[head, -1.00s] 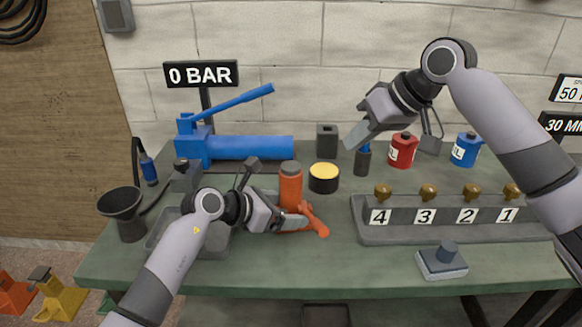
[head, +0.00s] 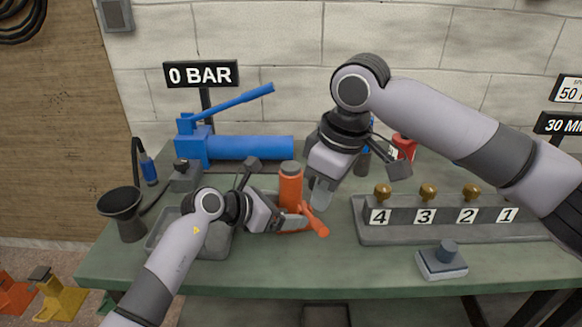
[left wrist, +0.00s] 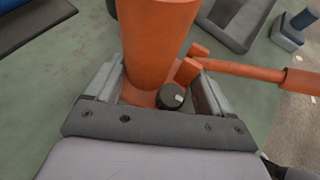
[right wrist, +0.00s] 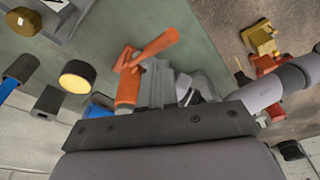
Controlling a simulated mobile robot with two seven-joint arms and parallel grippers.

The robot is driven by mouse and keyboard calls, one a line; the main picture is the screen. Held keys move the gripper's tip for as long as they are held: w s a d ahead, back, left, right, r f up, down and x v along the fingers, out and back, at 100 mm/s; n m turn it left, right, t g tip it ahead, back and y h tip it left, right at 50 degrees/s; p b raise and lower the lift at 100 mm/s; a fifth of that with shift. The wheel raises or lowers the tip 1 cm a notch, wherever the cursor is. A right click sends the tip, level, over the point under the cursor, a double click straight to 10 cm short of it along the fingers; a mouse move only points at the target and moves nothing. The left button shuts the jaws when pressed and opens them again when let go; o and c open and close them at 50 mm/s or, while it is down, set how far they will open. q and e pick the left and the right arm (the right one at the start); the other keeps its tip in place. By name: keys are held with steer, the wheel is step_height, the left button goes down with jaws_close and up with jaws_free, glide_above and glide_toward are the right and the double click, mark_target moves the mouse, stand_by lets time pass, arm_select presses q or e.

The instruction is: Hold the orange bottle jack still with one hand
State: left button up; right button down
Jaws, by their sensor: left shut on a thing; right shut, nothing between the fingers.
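The orange bottle jack (head: 290,187) stands upright near the middle of the bench, with a grey top and an orange handle (head: 316,222) sticking out toward the front right. My left gripper (head: 287,222) is shut on the jack low down. In the left wrist view the fingers sit on both sides of the jack's base (left wrist: 150,100), by a dark round knob (left wrist: 171,96). My right gripper (head: 321,192) is shut and empty, just right of the jack, pointing down and apart from it. The right wrist view shows the jack (right wrist: 128,85) beyond the gripper.
A blue hand pump (head: 240,147) lies behind the jack. A grey block with numbered brass knobs (head: 450,232) stands at right, with a grey stamp-like block (head: 442,262) in front. A grey tray (head: 190,245) and a dark funnel (head: 122,210) are at left. The front middle bench is clear.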

mark_target(320, 222)
steer(key=shift+x, duration=0.95)
steer(key=shift+s+d, duration=0.1)
stand_by(1.4)
steer(key=f, duration=0.9)
steer(key=shift+s+d+f, duration=0.15)
steer(key=shift+d+f, duration=0.05)
steer(key=shift+f, duration=0.15)
steer(key=shift+w+a+r, duration=0.1)
steer(key=shift+w+r, duration=0.05)
steer(key=shift+r, duration=0.75)
steer(key=shift+w+a+r, duration=0.1)
steer(key=shift+a+r, duration=0.05)
steer(key=shift+r, duration=1.05)
steer(key=shift+d, duration=0.1)
